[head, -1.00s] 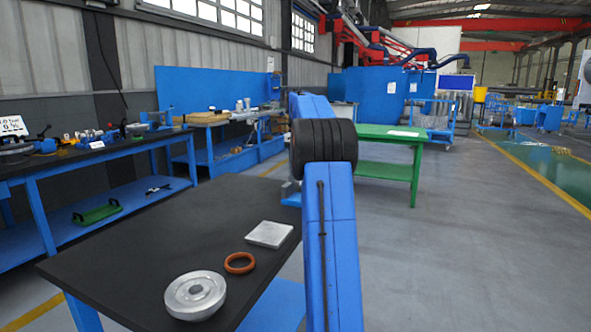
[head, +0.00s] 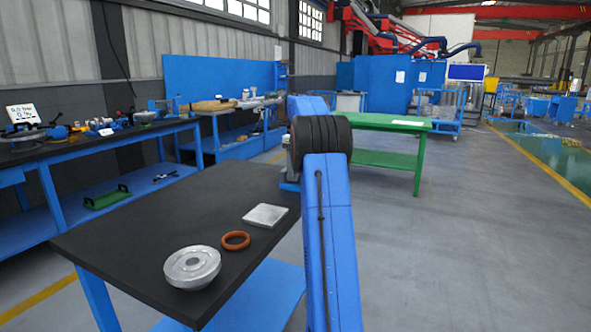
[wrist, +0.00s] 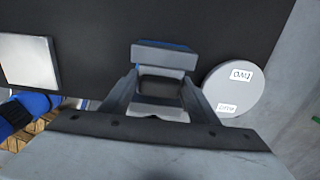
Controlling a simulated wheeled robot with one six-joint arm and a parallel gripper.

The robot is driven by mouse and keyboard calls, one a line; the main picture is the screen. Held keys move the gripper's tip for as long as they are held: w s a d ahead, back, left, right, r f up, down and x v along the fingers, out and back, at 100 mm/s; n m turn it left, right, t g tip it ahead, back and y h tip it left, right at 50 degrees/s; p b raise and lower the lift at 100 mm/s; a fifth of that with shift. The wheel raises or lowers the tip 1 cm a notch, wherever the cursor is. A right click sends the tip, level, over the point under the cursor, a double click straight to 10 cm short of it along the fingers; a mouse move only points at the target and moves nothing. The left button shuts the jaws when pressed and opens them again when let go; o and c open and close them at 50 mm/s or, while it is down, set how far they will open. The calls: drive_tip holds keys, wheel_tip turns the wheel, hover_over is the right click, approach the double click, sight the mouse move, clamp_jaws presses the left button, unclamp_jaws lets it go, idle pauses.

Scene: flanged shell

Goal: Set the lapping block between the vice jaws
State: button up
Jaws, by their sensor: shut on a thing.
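My gripper (wrist: 162,90) shows in the wrist view, its two fingers closed on a dark block, which I take for the lapping block (wrist: 161,86). Much of the block is hidden between the fingers. A grey bar with a blue edge, which looks like part of the vice (wrist: 164,57), lies just beyond the fingertips. I cannot tell whether the block touches it or sits between the jaws. In the head view, a small part of the vice (head: 290,186), with a blue base, shows at the black table's far right edge. My arm hides the gripper there.
The black table (head: 150,235) holds a square metal plate (head: 265,215), an orange ring (head: 235,240) and a round metal flanged part (head: 192,267). A pale labelled disc (wrist: 234,90) lies right of my gripper in the wrist view. A green table (head: 385,160) stands beyond.

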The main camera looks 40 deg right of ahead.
drive_tip(key=shift+f, duration=0.55)
drive_tip(key=o, duration=1.2)
wheel_tip(320, 180, up, 17)
drive_tip(key=shift+r, duration=0.2)
